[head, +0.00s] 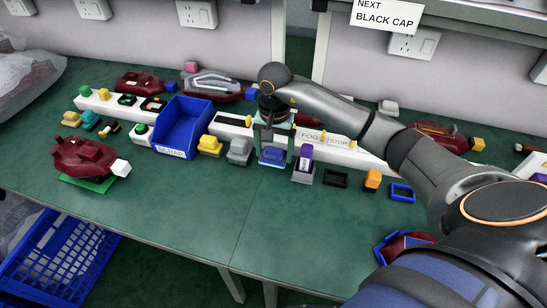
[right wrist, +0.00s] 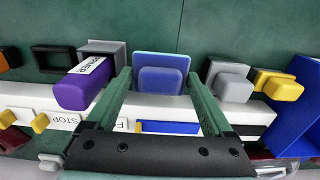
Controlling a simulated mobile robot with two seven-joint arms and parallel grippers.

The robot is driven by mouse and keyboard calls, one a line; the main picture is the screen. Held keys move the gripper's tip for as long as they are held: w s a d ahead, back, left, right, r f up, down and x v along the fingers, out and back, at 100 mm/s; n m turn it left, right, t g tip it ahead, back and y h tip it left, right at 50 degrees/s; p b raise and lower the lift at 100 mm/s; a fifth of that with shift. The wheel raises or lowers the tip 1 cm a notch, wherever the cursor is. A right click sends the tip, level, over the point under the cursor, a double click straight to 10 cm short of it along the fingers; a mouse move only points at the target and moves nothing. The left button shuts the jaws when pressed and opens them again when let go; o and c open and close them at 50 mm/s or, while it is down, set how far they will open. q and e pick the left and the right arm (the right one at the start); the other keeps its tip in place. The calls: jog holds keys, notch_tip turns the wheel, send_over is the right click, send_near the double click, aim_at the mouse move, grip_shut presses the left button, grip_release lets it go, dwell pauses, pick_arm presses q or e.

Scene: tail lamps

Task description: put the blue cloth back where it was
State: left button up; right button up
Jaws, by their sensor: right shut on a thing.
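A small blue block-like thing, which I take as the folded blue cloth (head: 272,155), is between the fingers of my right gripper (head: 273,143), in front of the white rail. In the right wrist view the blue cloth (right wrist: 160,80) sits between the two green fingers, with a lighter blue flat piece (right wrist: 161,59) just beyond it. My right gripper (right wrist: 158,92) is shut on the cloth and points down at the green table. I cannot tell whether the cloth touches the surface under it. My left gripper is not in view.
A purple marker in a grey holder (head: 303,176) stands close right of the gripper, a grey block (head: 239,152) close left. A blue bin (head: 184,126) is further left. A black frame (head: 335,179) and a blue frame (head: 402,192) lie right. The table's front middle is clear.

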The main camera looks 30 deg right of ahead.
aim_at(273, 159)
jog(key=shift+w+d+f, duration=0.15)
jog(key=shift+w+f, duration=0.2)
jog(key=shift+f, duration=1.6)
jog(key=shift+f, duration=0.2)
jog(key=o, duration=0.9)
notch_tip(273, 159, up, 12)
jog(key=shift+r, duration=0.2)
